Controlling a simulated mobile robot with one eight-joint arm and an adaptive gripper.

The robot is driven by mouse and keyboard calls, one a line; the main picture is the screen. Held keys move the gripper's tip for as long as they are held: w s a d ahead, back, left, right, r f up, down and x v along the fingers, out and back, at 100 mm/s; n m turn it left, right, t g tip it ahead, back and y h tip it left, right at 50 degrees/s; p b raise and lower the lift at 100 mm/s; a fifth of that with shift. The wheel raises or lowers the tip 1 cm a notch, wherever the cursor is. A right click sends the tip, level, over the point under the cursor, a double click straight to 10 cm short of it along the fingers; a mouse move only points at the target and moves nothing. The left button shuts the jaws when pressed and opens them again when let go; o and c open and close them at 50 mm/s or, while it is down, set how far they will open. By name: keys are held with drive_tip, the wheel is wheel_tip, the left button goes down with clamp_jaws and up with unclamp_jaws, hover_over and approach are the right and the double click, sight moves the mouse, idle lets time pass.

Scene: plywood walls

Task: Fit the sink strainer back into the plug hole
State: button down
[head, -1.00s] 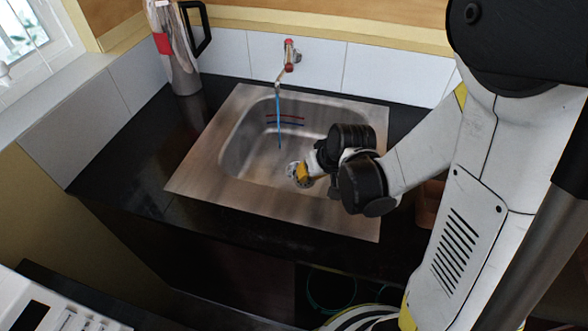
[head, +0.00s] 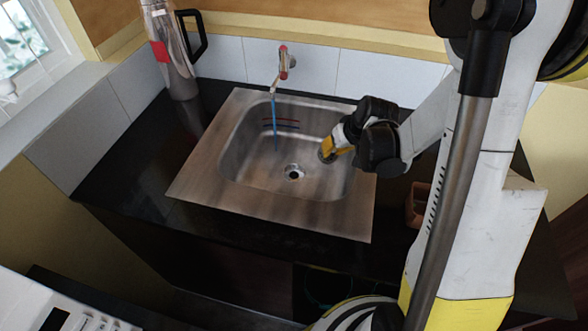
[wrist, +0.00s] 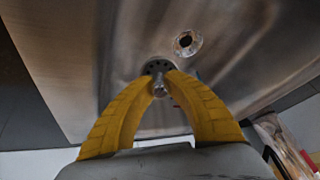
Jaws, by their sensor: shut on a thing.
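The steel sink (head: 240,160) is set in the dark counter. Its plug hole (head: 294,172) shows open in the basin floor, with a dark centre and a pale ring; it also shows in the wrist view (wrist: 186,42). My gripper (head: 328,152) is over the right part of the basin, to the right of the plug hole. In the wrist view its yellow fingers (wrist: 160,86) are shut on the knob of the strainer (wrist: 157,67), a small round grey disc with dark holes. The strainer is apart from the plug hole. Its height above the basin floor is hard to tell.
A tap (head: 282,68) at the back hangs over the basin with a blue stream below it. A steel jug (head: 172,50) stands at the back left corner. A brown pot (head: 417,204) is at the right. The left counter (head: 130,165) is clear.

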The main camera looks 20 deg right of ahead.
drive_tip(key=w+a+f+b, duration=0.1)
drive_tip(key=w+a+f, duration=0.1)
drive_tip(key=a, duration=0.1)
drive_tip(key=w+a+f+b, duration=0.2)
drive_tip(key=a, duration=0.1)
drive_tip(key=w+a+f+b, duration=0.1)
drive_tip(key=w+a+f, duration=0.1)
drive_tip(key=a+f, duration=0.1)
drive_tip(key=shift+w+a, duration=0.15)
drive_tip(key=shift+f+b, duration=1.1)
drive_tip(key=shift+f, duration=0.8)
drive_tip(key=shift+f, duration=0.1)
drive_tip(key=shift+f, duration=0.15)
drive_tip(key=c, duration=1.6)
unclamp_jaws()
drive_tip(key=shift+o, duration=0.7)
